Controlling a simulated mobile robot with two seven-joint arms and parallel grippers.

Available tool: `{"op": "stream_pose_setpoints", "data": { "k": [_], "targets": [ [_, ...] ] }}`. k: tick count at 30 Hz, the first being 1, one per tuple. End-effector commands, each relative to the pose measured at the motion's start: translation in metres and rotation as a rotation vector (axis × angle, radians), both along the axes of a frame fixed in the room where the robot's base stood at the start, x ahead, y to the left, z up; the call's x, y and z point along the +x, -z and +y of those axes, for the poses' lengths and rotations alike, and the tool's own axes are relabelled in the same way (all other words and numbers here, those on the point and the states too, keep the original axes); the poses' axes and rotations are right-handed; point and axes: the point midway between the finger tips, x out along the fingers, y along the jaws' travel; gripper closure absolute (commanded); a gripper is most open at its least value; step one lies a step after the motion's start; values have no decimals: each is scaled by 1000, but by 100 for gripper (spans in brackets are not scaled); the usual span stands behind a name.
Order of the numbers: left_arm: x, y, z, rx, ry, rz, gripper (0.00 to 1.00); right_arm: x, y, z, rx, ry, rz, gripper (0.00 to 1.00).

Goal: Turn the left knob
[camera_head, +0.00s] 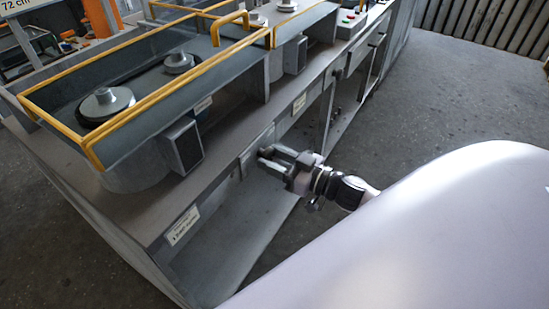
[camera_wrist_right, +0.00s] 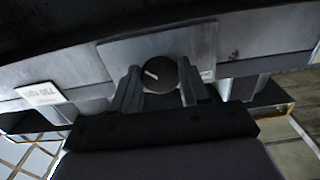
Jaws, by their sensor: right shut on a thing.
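The left knob (camera_wrist_right: 158,74) is a dark round knob with a light pointer line, on a grey plate in the right wrist view. The pointer line is tilted, running from upper left to lower right. My right gripper (camera_wrist_right: 160,88) has one finger on each side of the knob and is shut on it. In the head view my right gripper (camera_head: 268,157) reaches the front edge of the grey bench from the right, and it hides the knob there. My left gripper is in neither view.
The grey bench (camera_head: 150,215) carries trays with yellow rails (camera_head: 165,98) and round metal parts (camera_head: 106,103). White labels (camera_head: 182,226) mark its front edge. Open shelf space lies below. The floor (camera_head: 450,95) to the right is clear.

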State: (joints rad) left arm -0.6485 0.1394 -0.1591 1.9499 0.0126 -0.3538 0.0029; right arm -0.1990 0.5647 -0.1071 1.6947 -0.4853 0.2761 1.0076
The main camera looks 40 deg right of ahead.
Motion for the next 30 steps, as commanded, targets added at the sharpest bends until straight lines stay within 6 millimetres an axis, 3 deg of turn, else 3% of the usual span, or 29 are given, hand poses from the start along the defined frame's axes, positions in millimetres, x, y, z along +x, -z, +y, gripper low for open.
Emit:
{"op": "stream_pose_setpoints", "data": {
  "k": [30],
  "targets": [
    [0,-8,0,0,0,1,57,1,-1,-1,-822,-2,-343,85]
  ]
}}
